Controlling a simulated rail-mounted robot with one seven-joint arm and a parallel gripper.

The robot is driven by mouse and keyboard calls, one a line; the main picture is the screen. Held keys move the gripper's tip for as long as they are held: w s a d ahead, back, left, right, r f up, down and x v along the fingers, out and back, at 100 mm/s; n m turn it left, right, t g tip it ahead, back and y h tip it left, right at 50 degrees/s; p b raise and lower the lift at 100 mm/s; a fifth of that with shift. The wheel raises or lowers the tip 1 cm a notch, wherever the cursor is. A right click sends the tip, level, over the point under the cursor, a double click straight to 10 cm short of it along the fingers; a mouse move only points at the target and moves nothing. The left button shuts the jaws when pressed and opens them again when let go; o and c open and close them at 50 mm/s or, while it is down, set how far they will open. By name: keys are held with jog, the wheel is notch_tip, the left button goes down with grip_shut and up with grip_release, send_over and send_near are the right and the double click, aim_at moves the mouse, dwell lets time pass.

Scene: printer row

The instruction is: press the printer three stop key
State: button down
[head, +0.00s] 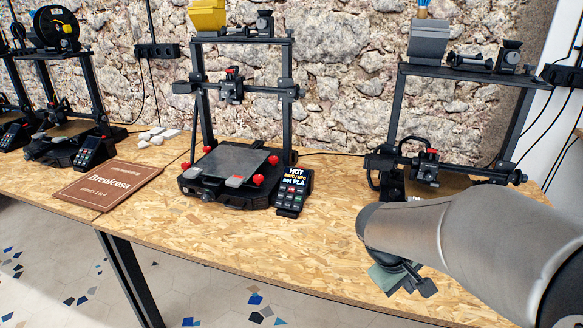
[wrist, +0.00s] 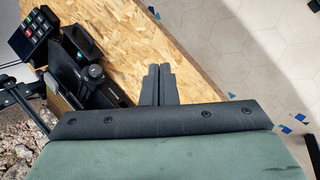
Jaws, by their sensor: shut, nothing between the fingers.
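Several printers stand in a row in the head view, and I cannot tell for sure which is number three. The middle printer (head: 240,160) has a control panel (head: 293,196) at its right front. Its screen reads HOT and PLA, with small coloured keys below, some red; their labels are too small to read. The right printer (head: 425,165) is partly behind my arm. In the wrist view a keypad (wrist: 38,30) with red and green keys lies upper left, beside a printer's base. My gripper (wrist: 159,70) is shut and empty over the table's front, apart from any key.
The wooden table (head: 240,235) is bare between the middle panel and my arm. A brown Brenicosa booklet (head: 108,185) lies left, before another printer (head: 75,135). A stone wall (head: 335,60) closes the back. Tiled floor (wrist: 235,50) lies past the front edge.

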aim_at(292, 189)
jog(key=w+a+r+n+t+h, duration=0.15)
jog(key=w+a+n+t, duration=0.3)
jog(key=w, duration=0.75)
jog(key=w+a+r+n+t+h, duration=0.15)
jog(key=w+a+n+t, duration=0.3)
jog(key=w, duration=0.65)
jog(key=w+a+n+t+y, duration=0.2)
jog(key=w+a+n, duration=0.3)
jog(key=a, duration=0.5)
jog(key=w+a+n+t+y, duration=0.3)
jog(key=w+a+n+y, duration=0.1)
jog(key=a, duration=0.6)
jog(key=shift+w+f+n+t, duration=0.25)
jog(key=shift+w+n+t, duration=0.05)
jog(key=shift+w+n, duration=0.6)
jog(key=w+f, duration=0.1)
jog(key=f, duration=0.1)
jog(key=w+f+b, duration=0.1)
jog(key=w+f, duration=0.1)
jog(key=w+d+f, duration=0.1)
jog(key=f, duration=0.1)
jog(key=shift+w+b, duration=0.15)
jog(key=shift+b, duration=0.2)
jog(key=shift+w+f+b, duration=0.5)
jog(key=shift+b, duration=0.05)
jog(key=shift+d, duration=0.1)
jog(key=shift+f, duration=0.1)
